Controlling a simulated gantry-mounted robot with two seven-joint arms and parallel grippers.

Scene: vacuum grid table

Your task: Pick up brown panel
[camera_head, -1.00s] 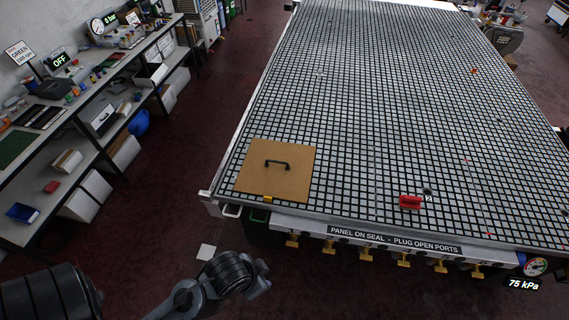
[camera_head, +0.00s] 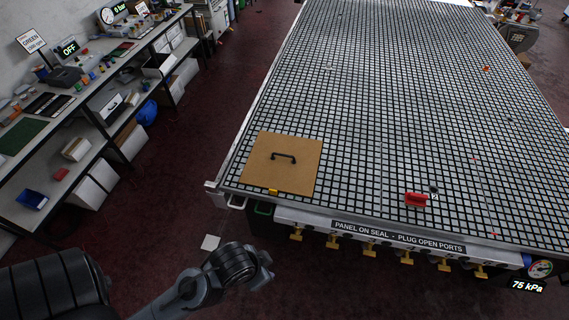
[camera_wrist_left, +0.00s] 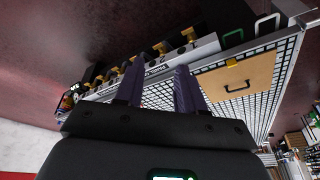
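The brown panel (camera_head: 271,176) lies flat on the near left corner of the black-and-white grid table (camera_head: 400,110). A black bar handle (camera_head: 284,156) stands on its top, and a small yellow piece (camera_head: 273,191) sits at its near edge. The left wrist view also shows the panel (camera_wrist_left: 254,70), right of the fingers, with its handle (camera_wrist_left: 237,86). My left gripper (camera_wrist_left: 158,75) is open and empty, its two dark fingers apart and clear of the panel. In the head view my left arm is below the table's near left corner; its fingers cannot be made out. My right gripper is not in view.
A red block-like piece (camera_head: 416,199) rests on the grid near the front edge. Several yellow valve handles (camera_head: 369,248) stick out below that edge. Shelving with bins (camera_head: 75,150) runs along the left wall, with open floor (camera_head: 190,165) between.

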